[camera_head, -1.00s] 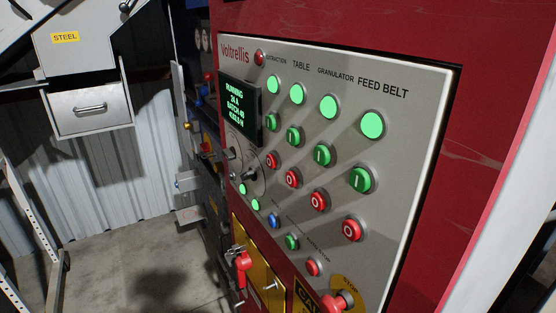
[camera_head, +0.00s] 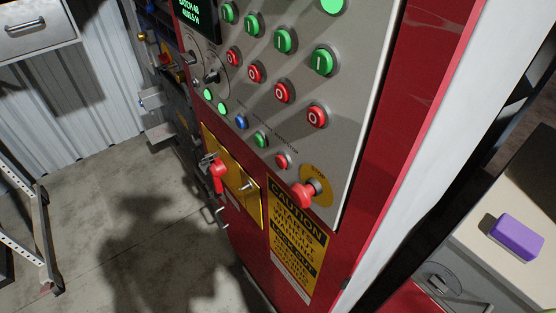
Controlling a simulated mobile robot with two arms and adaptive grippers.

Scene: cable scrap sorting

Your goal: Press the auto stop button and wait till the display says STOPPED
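The grey control panel (camera_head: 352,150) on the red machine fills the upper middle. Its bottom row holds a blue button (camera_head: 242,122), a green button (camera_head: 261,140) and a small red button (camera_head: 282,161). The small red one looks like the auto stop button, but its label is too small to read for certain. The display (camera_head: 190,12) is cut off by the top edge; only green text with a batch line and a line below it shows, and its status line is out of view. Neither of my grippers is in view.
A red mushroom stop knob (camera_head: 304,194) on a yellow disc sits right below the small red button. A purple block (camera_head: 517,238) lies on a pale surface at right. Concrete floor is open at lower left.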

